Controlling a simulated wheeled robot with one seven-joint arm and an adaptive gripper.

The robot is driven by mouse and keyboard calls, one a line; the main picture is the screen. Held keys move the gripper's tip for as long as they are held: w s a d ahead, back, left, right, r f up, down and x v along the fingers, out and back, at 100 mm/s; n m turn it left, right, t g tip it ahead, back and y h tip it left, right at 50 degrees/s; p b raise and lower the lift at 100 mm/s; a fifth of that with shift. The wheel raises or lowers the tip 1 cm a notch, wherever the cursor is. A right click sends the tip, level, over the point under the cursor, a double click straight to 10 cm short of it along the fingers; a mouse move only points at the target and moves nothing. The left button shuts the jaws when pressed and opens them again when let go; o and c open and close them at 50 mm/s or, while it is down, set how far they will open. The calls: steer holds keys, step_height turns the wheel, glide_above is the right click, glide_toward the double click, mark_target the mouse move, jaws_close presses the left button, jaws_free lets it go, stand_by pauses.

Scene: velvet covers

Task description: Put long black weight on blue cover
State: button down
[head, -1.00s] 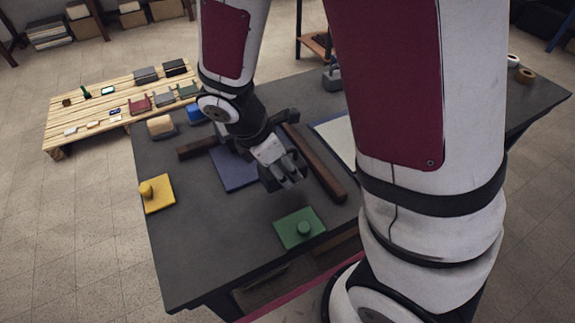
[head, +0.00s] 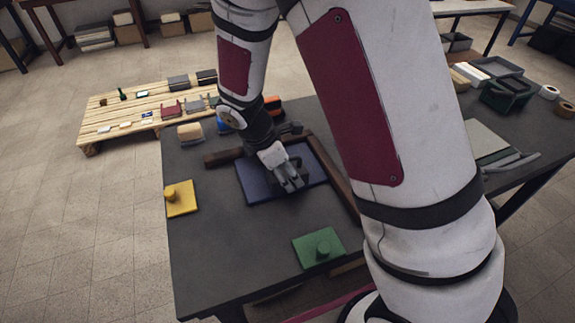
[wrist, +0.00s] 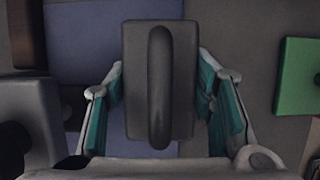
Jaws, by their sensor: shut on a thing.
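The long black weight (wrist: 160,88) is a dark grey block with a raised bar handle, seen from above in the wrist view. My gripper (head: 291,184) is shut on it, with a teal-padded finger at each side of the block. The blue cover (head: 254,185) is a dark blue square on the table; in the wrist view it shows behind and left of the weight (wrist: 82,50). The gripper and weight are over the cover's right part. I cannot tell whether the weight touches the cover; in the head view my fingers partly hide it.
Dark brown bars border the blue cover at its back and right (head: 331,168). The grey table (head: 235,250) is clear in front.

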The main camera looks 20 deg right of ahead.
steer(key=shift+f, duration=0.2)
steer(key=c, duration=0.7)
jaws_free()
steer(key=p+v, duration=0.1)
steer(key=v, duration=1.1)
steer(key=shift+r, duration=0.2)
steer(key=s+d+r+m+t+y, duration=0.1)
steer(key=s+d+r+m, duration=0.1)
steer(key=s+r+m, duration=0.2)
steer(key=s+d+r+m+t+y, duration=0.1)
steer(key=s+r+m+y, duration=0.1)
steer(key=s+r+m, duration=0.3)
steer(key=s+d+r+m+t+y, duration=0.1)
steer(key=s+r+m, duration=0.3)
steer(key=s+m, duration=0.5)
steer(key=shift+s+d+r, duration=0.1)
steer(key=shift+s+d, duration=0.15)
steer(key=shift+s, duration=0.7)
steer(key=shift+s+d+r, duration=0.1)
steer(key=shift+s+d, duration=0.2)
steer(key=shift+s, duration=0.7)
steer(key=shift+s+d+r, duration=0.1)
steer(key=shift+s+d, duration=0.15)
steer(key=shift+s, duration=0.7)
